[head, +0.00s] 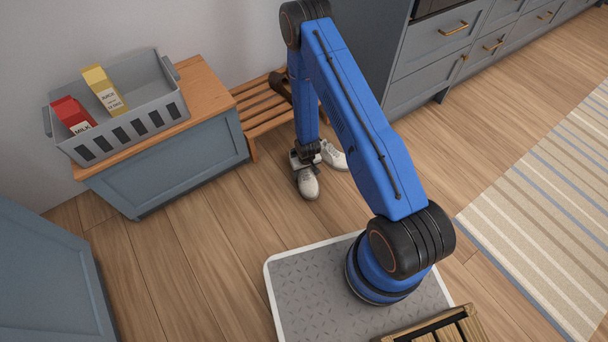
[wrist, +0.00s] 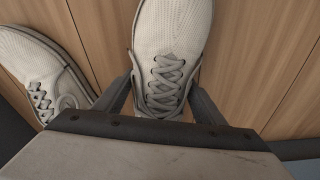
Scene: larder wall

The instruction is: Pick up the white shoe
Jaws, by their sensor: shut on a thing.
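A white shoe (head: 308,184) with grey laces is under my gripper (head: 304,158) on the wood floor, in front of the slatted bench. In the wrist view the shoe (wrist: 172,45) points away, with its laced part between the two fingers of my gripper (wrist: 163,98). My gripper is shut on this shoe. A second white shoe (head: 333,156) stands just beside it; it also shows at the left of the wrist view (wrist: 35,75). The heel of the held shoe is hidden by my gripper. I cannot tell whether the held shoe is clear of the floor.
A slatted wooden bench (head: 262,108) stands close behind the shoes, with a dark item on it. A blue cabinet (head: 170,170) at left bears a grey crate (head: 152,112) with a milk carton (head: 73,115) and a juice carton (head: 103,90). Floor (head: 220,240) in front is clear.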

